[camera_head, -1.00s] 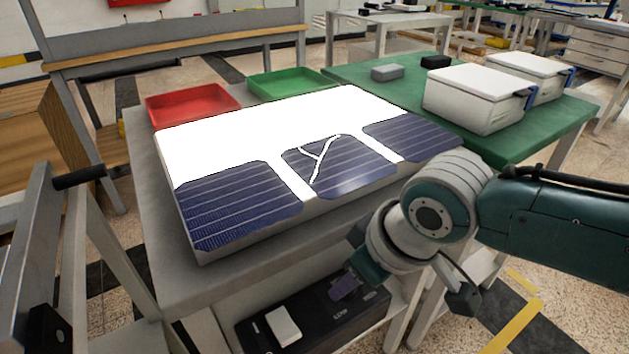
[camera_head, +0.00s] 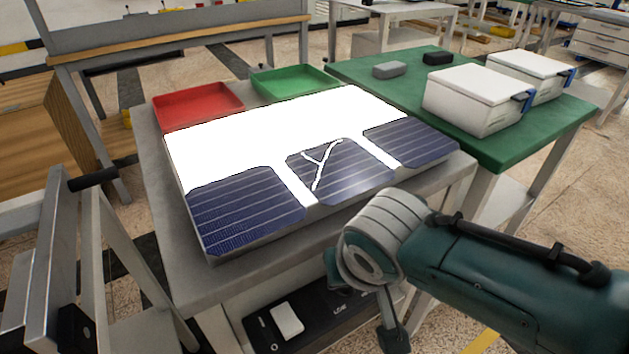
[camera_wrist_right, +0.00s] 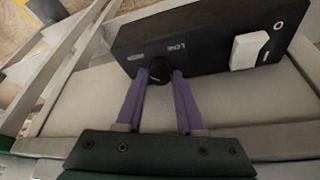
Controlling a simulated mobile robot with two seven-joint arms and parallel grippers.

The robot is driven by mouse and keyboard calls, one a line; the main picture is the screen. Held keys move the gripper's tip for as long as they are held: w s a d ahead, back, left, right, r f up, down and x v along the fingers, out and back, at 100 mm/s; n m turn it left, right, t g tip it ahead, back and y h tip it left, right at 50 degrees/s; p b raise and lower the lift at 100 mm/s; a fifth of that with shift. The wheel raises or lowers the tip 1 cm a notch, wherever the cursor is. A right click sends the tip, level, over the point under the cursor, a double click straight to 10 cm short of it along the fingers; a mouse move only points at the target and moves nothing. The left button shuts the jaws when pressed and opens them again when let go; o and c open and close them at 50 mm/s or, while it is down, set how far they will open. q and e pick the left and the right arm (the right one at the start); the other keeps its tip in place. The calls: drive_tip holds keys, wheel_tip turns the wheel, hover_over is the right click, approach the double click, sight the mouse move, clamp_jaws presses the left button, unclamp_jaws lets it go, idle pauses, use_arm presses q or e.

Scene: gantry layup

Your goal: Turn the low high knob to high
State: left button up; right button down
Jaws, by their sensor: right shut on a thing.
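The low high knob (camera_wrist_right: 160,70) is a round black knob on a black control panel (camera_wrist_right: 208,38), seen in the right wrist view. Small white lettering shows beside it, too blurred to read fully. My right gripper (camera_wrist_right: 160,76) has its two purple fingers on either side of the knob and is shut on it. In the head view the panel (camera_head: 325,318) sits under the table top; my right arm covers the knob and fingers there. The knob's pointer direction cannot be made out clearly. My left gripper is not in view.
A white rocker switch (camera_wrist_right: 249,50) is on the same panel. Above, a bright light table (camera_head: 262,128) carries dark solar cells, the middle one (camera_head: 338,170) with white crack-like lines. Red (camera_head: 200,106) and green (camera_head: 294,81) trays stand behind; white lidded boxes (camera_head: 474,98) stand right.

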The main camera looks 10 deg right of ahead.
idle(0.3)
drive_tip(key=c, duration=0.8)
unclamp_jaws()
drive_tip(key=shift+s+r, duration=0.1)
drive_tip(key=shift+r, duration=0.15)
drive_tip(key=p+v, duration=0.6)
drive_tip(key=v, duration=0.3)
drive_tip(key=shift+r+p, duration=0.15)
drive_tip(key=shift+p, duration=0.25)
